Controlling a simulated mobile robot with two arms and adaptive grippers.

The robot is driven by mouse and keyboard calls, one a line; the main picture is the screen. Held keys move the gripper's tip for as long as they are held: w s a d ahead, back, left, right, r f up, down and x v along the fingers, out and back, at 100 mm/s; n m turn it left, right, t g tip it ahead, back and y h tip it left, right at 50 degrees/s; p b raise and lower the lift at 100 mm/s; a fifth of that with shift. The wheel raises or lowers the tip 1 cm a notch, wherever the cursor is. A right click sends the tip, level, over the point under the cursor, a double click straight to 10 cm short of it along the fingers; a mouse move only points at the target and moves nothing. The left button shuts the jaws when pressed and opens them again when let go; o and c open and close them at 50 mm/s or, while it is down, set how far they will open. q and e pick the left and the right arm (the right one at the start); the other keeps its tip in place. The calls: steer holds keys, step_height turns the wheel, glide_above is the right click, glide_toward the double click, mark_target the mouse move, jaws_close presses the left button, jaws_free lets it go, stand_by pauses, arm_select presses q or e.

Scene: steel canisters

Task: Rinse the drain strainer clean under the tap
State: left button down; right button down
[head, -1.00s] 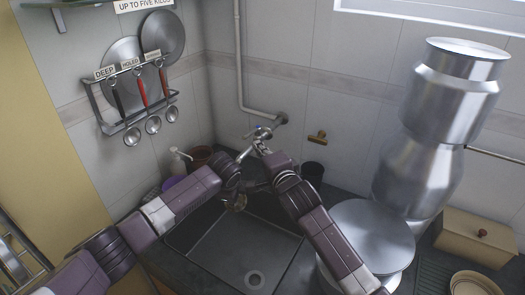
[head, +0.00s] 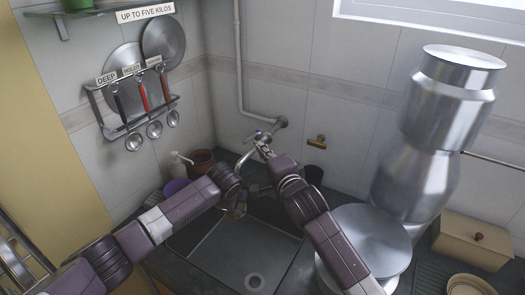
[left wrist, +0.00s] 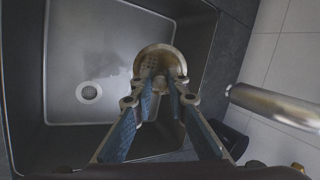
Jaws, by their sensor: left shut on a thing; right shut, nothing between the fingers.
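The drain strainer (left wrist: 158,60), a round brassy disc with small holes, shows in the left wrist view over the sink. My left gripper (left wrist: 163,80) is shut on it. In the head view the left gripper (head: 236,198) holds it above the back of the sink, below the tap spout (head: 243,160), partly hidden by the fingers. The spout also shows in the left wrist view (left wrist: 280,106), right of the strainer. My right gripper (head: 264,149) is shut and empty at the tap handle (head: 261,135); contact is unclear. I cannot make out running water.
The grey sink (head: 235,255) has a round drain (head: 254,281); a darker patch shows on its floor. A purple cup (head: 176,187), brown pot (head: 202,161) and soap dispenser (head: 180,160) stand left. A dark cup (head: 313,174) and steel canisters (head: 425,150) stand right.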

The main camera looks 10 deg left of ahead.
arm_select(q)
steer(key=s+d+p, duration=0.1)
steer(key=s+p, duration=0.5)
steer(key=shift+s, duration=0.15)
stand_by(0.4)
steer(key=shift+d+r, duration=0.1)
stand_by(0.9)
steer(key=s+r+p, duration=0.2)
steer(key=s+r, duration=0.2)
steer(key=shift+s+d, duration=0.4)
steer(key=shift+d, duration=0.05)
steer(key=shift+f, duration=0.1)
stand_by(1.1)
